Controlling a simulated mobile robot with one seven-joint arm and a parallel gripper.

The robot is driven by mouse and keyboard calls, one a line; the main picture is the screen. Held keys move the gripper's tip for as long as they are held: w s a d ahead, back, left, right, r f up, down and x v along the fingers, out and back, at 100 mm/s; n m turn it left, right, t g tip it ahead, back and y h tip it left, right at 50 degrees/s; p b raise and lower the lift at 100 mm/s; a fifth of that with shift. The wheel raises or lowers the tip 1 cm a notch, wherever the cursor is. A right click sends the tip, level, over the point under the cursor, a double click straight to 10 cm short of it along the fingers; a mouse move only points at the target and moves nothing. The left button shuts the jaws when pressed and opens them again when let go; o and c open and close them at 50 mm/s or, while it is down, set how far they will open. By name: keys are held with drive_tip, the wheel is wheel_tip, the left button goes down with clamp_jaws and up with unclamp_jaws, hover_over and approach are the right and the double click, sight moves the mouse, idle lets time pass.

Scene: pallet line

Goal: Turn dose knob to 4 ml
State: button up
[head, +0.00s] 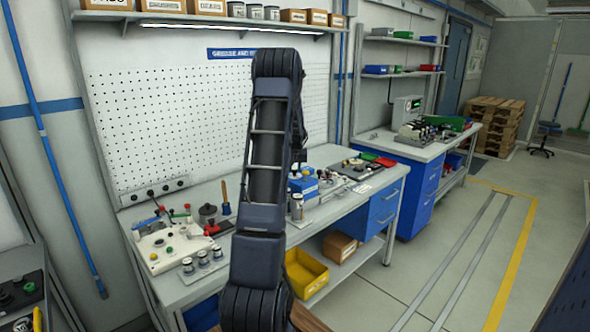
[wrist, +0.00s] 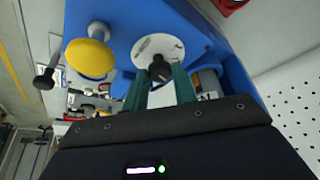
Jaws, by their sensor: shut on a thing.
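The dark dose knob (wrist: 160,66) sits on a white round dial (wrist: 150,46) on the front of a blue unit (wrist: 205,44) in the wrist view. My gripper (wrist: 158,77) has its two green fingers on either side of the knob and is shut on it. The dial's marks are too small to read, so I cannot tell the setting. In the head view the blue unit (head: 304,186) stands on the bench, partly hidden by my arm; the knob and the gripper are hidden there.
A yellow round button (wrist: 90,57) sticks out of the blue unit close to the left of the dial. A dark-tipped lever (wrist: 44,80) is farther left. The workbench (head: 335,205) carries several fixtures, and a pegboard (head: 165,125) stands behind it. The floor at right is clear.

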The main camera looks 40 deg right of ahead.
drive_tip(key=m, duration=0.1)
drive_tip(key=m+g, duration=0.1)
drive_tip(key=m, duration=0.1)
drive_tip(key=m+h, duration=0.1)
drive_tip(key=shift+w+a, duration=0.2)
drive_tip(key=shift+w, duration=0.05)
drive_tip(key=shift+w+m+g+h, duration=0.15)
drive_tip(key=shift+m+g, duration=0.4)
drive_tip(key=shift+m, duration=0.75)
drive_tip(key=shift+m+g+h, duration=0.15)
drive_tip(key=shift+m+g, duration=0.4)
drive_tip(key=shift+m, duration=0.75)
drive_tip(key=o, duration=1)
drive_tip(key=v, duration=1)
drive_tip(key=shift+a+r, duration=0.2)
drive_tip(key=shift+r, duration=0.1)
